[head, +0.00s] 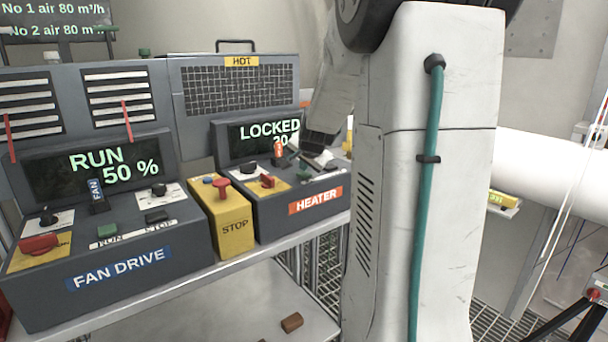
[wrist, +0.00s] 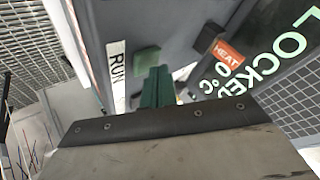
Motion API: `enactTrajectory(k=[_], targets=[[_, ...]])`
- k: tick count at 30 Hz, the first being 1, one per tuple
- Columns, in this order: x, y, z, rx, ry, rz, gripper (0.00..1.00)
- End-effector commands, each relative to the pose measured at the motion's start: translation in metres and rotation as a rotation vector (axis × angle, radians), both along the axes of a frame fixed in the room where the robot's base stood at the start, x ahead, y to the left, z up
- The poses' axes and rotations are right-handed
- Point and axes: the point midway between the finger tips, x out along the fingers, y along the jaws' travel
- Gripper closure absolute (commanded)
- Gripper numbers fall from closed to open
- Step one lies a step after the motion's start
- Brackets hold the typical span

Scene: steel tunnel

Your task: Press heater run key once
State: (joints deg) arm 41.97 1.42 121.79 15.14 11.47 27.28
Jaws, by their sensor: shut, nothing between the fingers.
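The heater run key is a green block (wrist: 146,61) beside a white strip lettered RUN (wrist: 117,66) in the wrist view. My gripper (wrist: 157,72) shows there as dark green fingers, closed together and empty. Their tips appear right beside the key; I cannot tell whether they touch it. In the head view the heater box (head: 268,218) is dark grey with an orange HEATER label. Its display (head: 262,134) reads LOCKED, with a partly hidden number below. An orange HEAT tag (wrist: 229,54) stands beside the display in the wrist view. My arm hides the right part of the box.
Left of the heater box stand a yellow STOP box (head: 232,226) with a red button and the fan drive box (head: 120,255), displaying RUN 50 %. A red switch (head: 267,181) sits on the heater panel. A mesh heater housing marked HOT (head: 240,90) stands behind.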

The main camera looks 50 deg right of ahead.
Motion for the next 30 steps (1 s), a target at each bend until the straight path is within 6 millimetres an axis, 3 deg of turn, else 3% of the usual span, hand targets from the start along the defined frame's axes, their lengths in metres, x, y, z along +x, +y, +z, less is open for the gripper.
enactTrajectory(k=[30], targets=[[0.0002, 0.0, -0.0091, 0.0, -0.001, 0.001, 1.0]])
